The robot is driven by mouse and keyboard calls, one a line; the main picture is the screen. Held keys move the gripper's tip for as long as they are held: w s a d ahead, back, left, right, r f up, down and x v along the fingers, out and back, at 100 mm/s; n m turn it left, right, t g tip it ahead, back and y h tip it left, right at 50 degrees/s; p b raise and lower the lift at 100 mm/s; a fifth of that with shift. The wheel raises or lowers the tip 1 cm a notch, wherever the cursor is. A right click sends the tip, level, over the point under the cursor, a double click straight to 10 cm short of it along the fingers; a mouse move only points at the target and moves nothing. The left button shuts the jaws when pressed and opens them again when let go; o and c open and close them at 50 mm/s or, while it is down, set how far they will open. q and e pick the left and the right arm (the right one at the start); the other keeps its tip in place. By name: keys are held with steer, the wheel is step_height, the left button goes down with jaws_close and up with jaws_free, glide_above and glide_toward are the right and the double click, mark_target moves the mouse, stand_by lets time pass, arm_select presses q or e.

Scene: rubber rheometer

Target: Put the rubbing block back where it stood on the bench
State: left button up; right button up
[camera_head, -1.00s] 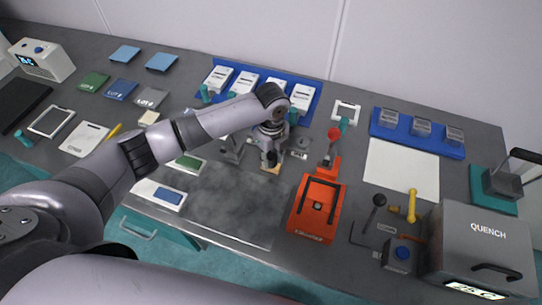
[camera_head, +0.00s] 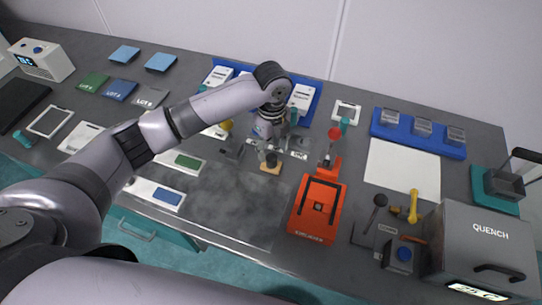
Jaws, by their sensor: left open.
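The rubbing block (camera_head: 270,169), a small tan-based block with a dark knob on top, sits on the bench near the back edge of the dark grey smudged plate. My left gripper (camera_head: 268,148) is just above and behind it, pointing down, open and apart from the tan base. Whether a fingertip still touches the knob is too small to tell. My right gripper does not show.
The orange device (camera_head: 317,208) with a red-knobbed lever stands front right. A blue rack (camera_head: 314,104) of white cartridges lies behind. The smudged plate (camera_head: 225,205) is clear.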

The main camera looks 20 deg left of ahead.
mark_target(271, 156)
arm_select(q)
step_height(271, 156, up, 7)
steer(key=shift+b, duration=0.45)
stand_by(0.3)
